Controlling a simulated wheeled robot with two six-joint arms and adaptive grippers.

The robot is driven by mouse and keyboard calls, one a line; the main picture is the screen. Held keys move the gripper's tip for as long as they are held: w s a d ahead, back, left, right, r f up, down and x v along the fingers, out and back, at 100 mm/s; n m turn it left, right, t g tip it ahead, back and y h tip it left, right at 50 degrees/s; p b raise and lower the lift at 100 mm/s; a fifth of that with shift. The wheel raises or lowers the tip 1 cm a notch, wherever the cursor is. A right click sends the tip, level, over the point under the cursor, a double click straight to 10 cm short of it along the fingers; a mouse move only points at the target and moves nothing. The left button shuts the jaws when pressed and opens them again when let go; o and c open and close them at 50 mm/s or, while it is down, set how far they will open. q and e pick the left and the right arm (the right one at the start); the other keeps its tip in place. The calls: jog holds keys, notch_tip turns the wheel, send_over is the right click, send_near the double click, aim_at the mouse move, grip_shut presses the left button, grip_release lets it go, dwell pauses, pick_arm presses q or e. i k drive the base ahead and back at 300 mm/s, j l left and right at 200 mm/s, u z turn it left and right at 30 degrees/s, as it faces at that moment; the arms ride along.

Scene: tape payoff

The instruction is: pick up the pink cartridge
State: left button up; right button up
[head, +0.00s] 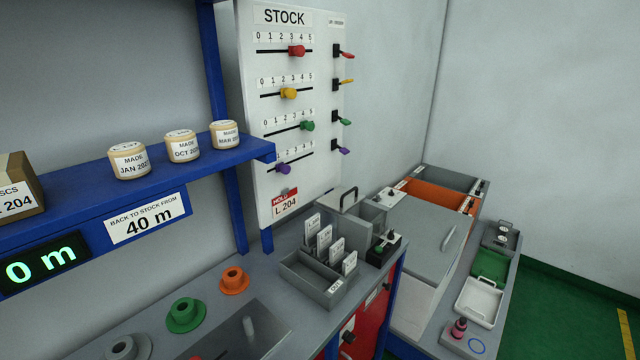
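The pink cartridge (460,326) is a small pink and dark piece at the lower right. Neither of my grippers is in view, and nothing is seen touching the cartridge.
A white tray (479,297) and a green tray (490,264) lie behind the cartridge. A grey lidded bin (420,235) stands to its left. The bench holds a grey card box (312,279) and coloured flanged pieces. A blue shelf (80,190) overhangs the left.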

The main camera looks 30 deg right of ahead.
aim_at(457, 332)
jog(key=z, duration=1)
jog(key=i+l, duration=0.15)
jog(key=l, duration=0.25)
jog(key=i+l+u, duration=0.15)
jog(key=l, duration=0.25)
jog(key=i+l, duration=0.15)
jog(key=l, duration=0.3)
jog(key=i+l+u, duration=0.15)
jog(key=l, duration=0.25)
jog(key=i+l, duration=0.1)
jog(key=l, duration=0.35)
jog(key=i+l+u, duration=0.15)
jog(key=l, duration=0.3)
jog(key=i+l, duration=0.1)
jog(key=l, duration=0.35)
